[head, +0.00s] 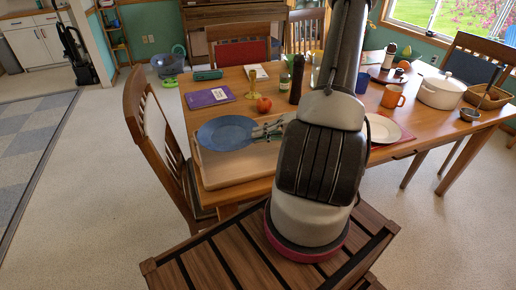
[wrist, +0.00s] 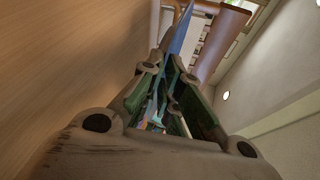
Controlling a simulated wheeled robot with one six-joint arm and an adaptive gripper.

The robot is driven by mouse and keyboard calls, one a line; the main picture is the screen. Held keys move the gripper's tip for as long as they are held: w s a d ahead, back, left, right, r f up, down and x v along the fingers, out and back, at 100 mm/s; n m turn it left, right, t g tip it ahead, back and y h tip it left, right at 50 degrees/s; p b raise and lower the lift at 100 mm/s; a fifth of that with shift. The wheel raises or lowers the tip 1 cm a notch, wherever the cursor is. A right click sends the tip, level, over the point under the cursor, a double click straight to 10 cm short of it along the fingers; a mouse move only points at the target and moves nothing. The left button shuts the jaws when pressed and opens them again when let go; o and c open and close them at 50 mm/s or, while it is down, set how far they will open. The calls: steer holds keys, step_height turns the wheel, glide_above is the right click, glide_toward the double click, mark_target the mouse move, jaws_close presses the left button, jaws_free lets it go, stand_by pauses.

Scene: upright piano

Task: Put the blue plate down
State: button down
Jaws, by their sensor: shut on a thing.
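The blue plate (head: 226,132) is over the left part of a light wooden tray (head: 235,176) at the table's near left corner. My gripper (head: 262,129) comes in from the right and is shut on the plate's right edge. In the wrist view the plate (wrist: 181,32) shows as a thin blue strip, nearly edge-on, between the fingertips of my gripper (wrist: 172,68). I cannot tell whether the plate touches the tray. My arm hides the tray's right side.
A red apple (head: 264,105), a purple book (head: 209,97) and a yellow goblet (head: 253,82) stand behind the plate. A white plate (head: 382,128) lies right of my arm. A wooden chair (head: 150,130) stands close at the table's left edge.

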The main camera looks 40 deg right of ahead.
mark_target(260, 157)
step_height(260, 157, down, 7)
steer(key=shift+f, duration=0.2)
steer(key=c, duration=1.9)
jaws_free()
